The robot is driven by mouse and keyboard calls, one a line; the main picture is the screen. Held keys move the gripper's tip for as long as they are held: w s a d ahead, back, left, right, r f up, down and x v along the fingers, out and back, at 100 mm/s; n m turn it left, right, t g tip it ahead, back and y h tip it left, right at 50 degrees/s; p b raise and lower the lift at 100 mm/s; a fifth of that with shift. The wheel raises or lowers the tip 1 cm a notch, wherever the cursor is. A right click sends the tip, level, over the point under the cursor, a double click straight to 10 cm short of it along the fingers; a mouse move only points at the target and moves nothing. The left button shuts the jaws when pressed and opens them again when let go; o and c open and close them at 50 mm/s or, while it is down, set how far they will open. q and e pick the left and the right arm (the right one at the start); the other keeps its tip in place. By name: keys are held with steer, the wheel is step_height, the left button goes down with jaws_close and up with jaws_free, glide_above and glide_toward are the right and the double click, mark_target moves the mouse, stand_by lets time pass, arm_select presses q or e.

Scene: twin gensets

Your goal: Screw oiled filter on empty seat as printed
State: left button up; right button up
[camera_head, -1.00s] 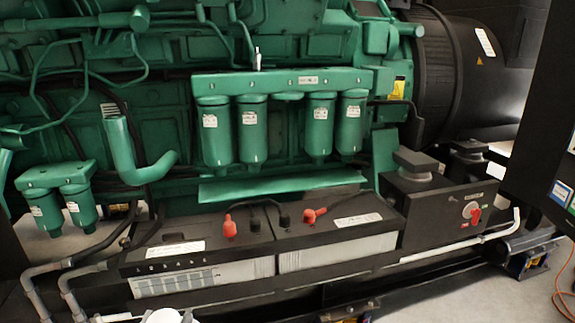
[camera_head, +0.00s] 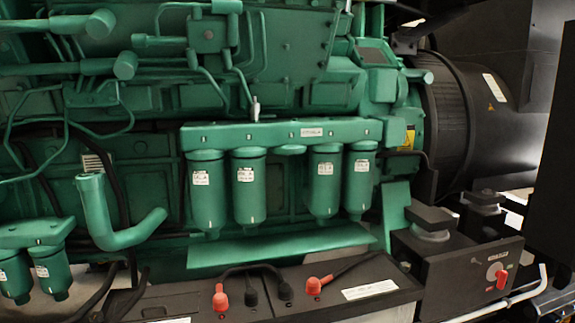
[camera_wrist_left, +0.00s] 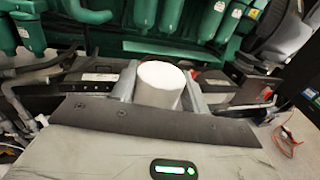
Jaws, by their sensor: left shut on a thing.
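My left gripper (camera_wrist_left: 160,88) is shut on a pale cylinder (camera_wrist_left: 160,82), seen in the left wrist view between the two grey fingers. It looks like the filter; I see no label or oil on it from here. In the head view a green filter header (camera_head: 225,133) carries two hanging green filters (camera_head: 248,190) on the left and two (camera_head: 325,185) on the right. Between the pairs is a short, bare seat (camera_head: 290,150) with no filter. The header's small label print (camera_head: 313,132) is too small to read. Neither gripper shows in the head view.
A sloped green ledge (camera_head: 280,245) lies under the filters. Below it are batteries with red (camera_head: 220,298) and black terminal caps and cables. A bent green pipe (camera_head: 115,225) stands left of the filters. A box with a red switch (camera_head: 502,279) is at right.

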arm_select(q)
steer(key=shift+w+r, duration=0.1)
steer(key=shift+r, duration=0.15)
jaws_close()
